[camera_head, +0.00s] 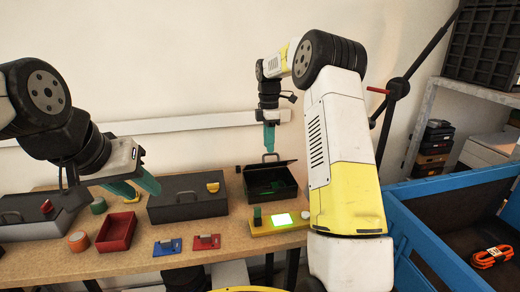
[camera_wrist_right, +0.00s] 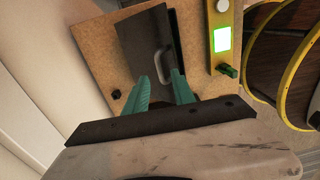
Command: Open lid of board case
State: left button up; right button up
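A dark case (camera_head: 272,196) stands on the right part of the table. Its lid (camera_head: 262,164), with a handle (camera_head: 270,156), is raised at a tilt, and something green shows inside. In the right wrist view the dark lid (camera_wrist_right: 138,38) and its handle (camera_wrist_right: 164,68) lie just beyond my fingertips.
A closed black case (camera_head: 180,209) with a yellow latch stands in the middle, a grey case (camera_head: 35,228) at the left. A yellow device (camera_head: 262,229) with a lit screen sits in front of the open case. Blue (camera_head: 167,247) and red (camera_head: 207,242) boards lie in front.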

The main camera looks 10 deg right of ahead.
jog(key=shift+r, duration=2.25)
